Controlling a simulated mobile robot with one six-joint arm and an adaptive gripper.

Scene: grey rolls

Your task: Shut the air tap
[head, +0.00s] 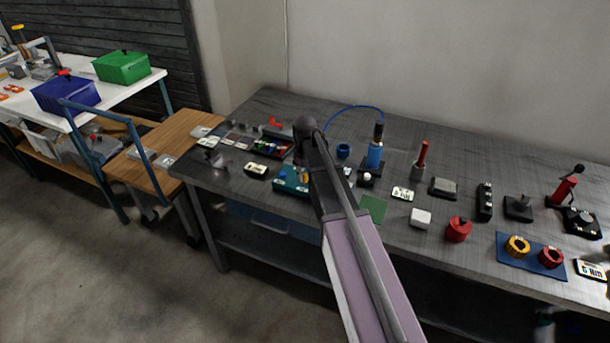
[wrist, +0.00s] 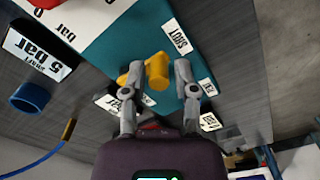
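The air tap has a yellow handle (wrist: 157,72) on a teal block (wrist: 118,50) in the wrist view. A white label reading SHUT (wrist: 177,37) lies on the block, beyond the handle. My gripper (wrist: 158,68) is open, with its two fingers apart on either side of the yellow handle; I cannot tell if either touches it. In the head view the teal block (head: 290,186) is on the grey bench, and my arm and gripper hide part of it and most of the tap.
A 5 bar label (wrist: 40,55), a blue ring-like cup (wrist: 30,97) and a blue hose (wrist: 38,163) with a brass end are beside the block.

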